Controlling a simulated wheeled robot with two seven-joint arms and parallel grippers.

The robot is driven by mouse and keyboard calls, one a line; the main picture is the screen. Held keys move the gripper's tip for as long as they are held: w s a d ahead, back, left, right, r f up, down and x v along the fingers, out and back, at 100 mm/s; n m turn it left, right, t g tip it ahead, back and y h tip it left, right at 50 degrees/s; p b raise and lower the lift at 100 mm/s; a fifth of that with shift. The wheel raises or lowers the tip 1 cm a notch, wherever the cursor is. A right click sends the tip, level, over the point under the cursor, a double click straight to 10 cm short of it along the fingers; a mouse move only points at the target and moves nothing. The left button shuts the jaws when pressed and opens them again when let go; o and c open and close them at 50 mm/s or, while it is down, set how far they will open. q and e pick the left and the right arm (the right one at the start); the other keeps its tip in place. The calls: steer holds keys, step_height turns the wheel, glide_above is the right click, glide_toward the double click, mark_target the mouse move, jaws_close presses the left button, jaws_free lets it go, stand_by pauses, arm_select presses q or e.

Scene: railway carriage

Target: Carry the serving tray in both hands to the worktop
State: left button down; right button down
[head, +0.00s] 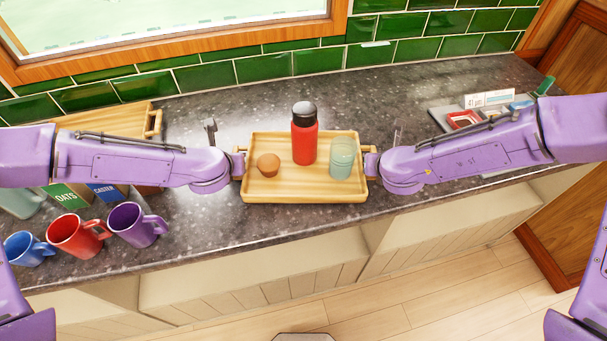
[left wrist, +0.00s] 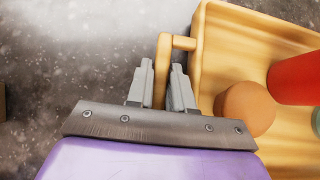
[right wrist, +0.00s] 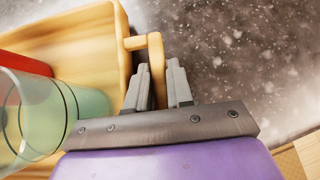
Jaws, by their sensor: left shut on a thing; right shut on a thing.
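The wooden serving tray (head: 300,193) is level at the middle of the dark speckled worktop (head: 390,90), over its front part. I cannot tell whether it touches the surface. On it are a brown muffin-like item (head: 268,165), a red bottle with a dark cap (head: 304,140) and a pale green cup (head: 341,158), all upright. My left gripper (left wrist: 160,85) is shut on the tray's left handle (left wrist: 163,60). My right gripper (right wrist: 158,85) is shut on the tray's right handle (right wrist: 156,62). The tray's rim also shows in the left wrist view (left wrist: 203,60).
Blue (head: 28,248), red (head: 76,236) and purple (head: 138,225) mugs stand at the front left. Cartons, including an oats box (head: 70,196), and a wooden board or tray (head: 100,120) are at the left. A card display (head: 465,118) is at the right. The worktop behind the tray is clear.

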arm_select(q)
steer(key=shift+f+b, duration=0.3)
steer(key=shift+f, duration=0.3)
arm_select(e)
steer(key=shift+d+f, duration=0.15)
steer(key=shift+f, duration=0.45)
arm_select(q)
steer(key=c, duration=1)
jaws_free()
steer(key=shift+w, duration=0.1)
arm_select(e)
steer(key=c, duration=1)
jaws_free()
arm_select(q)
steer(key=shift+r, duration=0.2)
arm_select(e)
steer(key=shift+w+r, duration=0.1)
steer(key=shift+r, duration=0.05)
